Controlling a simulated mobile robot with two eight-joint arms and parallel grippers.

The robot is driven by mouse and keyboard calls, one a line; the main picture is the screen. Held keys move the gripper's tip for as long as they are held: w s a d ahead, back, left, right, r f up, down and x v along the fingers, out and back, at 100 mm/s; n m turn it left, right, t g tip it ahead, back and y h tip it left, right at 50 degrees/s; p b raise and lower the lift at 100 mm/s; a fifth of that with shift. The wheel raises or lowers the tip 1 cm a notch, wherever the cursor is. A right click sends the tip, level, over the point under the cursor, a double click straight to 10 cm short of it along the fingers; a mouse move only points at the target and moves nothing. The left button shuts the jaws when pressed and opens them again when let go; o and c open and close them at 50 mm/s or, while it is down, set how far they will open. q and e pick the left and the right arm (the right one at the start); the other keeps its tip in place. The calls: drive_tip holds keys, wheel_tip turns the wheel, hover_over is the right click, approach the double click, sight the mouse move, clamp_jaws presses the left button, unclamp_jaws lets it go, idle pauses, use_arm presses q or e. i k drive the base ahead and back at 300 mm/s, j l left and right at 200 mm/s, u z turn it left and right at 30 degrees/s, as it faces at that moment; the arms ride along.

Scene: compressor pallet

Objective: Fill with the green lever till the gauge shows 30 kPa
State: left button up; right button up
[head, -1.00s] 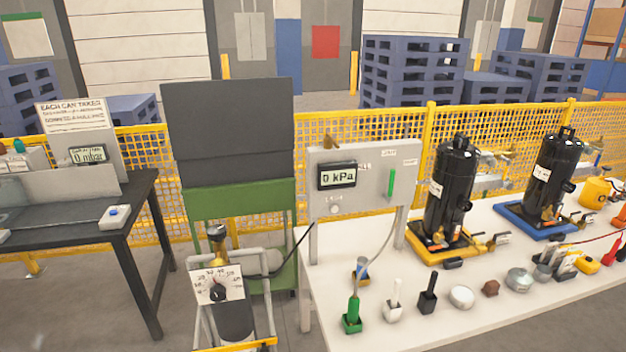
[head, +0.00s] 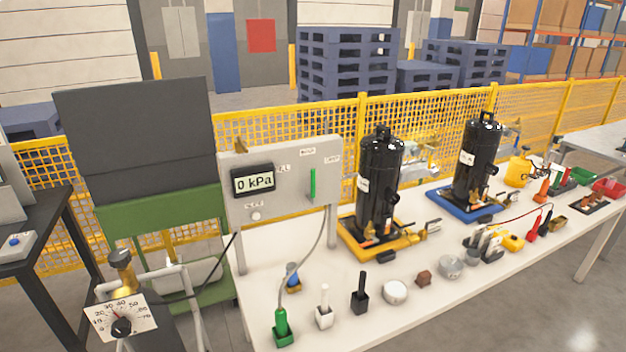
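The green lever (head: 312,185) stands upright on the right part of a grey panel (head: 290,205) mounted at the left end of the white table. The gauge (head: 254,181) on the same panel reads 0 kPa. A small round knob (head: 256,215) sits below the gauge. A grey hose (head: 306,262) runs from the panel down to a green-handled tool (head: 281,325) in a green holder at the table's front. Neither of my grippers shows in the head view.
Two black compressors stand on the table, one on a yellow base (head: 352,246), one on a blue base (head: 447,207). Several small parts line the front edge. A cylinder with a dial (head: 121,318) stands at the lower left. Yellow mesh fence (head: 345,130) runs behind.

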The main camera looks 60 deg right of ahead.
sight(313, 171)
drive_tip(key=k+l, duration=0.1)
drive_tip(key=l, duration=0.45)
drive_tip(key=k+l, duration=0.1)
drive_tip(key=l, duration=0.45)
drive_tip(key=k+l, duration=0.1)
drive_tip(key=l, duration=0.4)
drive_tip(key=k+l, duration=0.1)
drive_tip(key=l, duration=0.45)
drive_tip(key=k+l, duration=0.1)
drive_tip(key=l, duration=0.45)
drive_tip(key=k+l, duration=0.1)
drive_tip(key=l, duration=0.45)
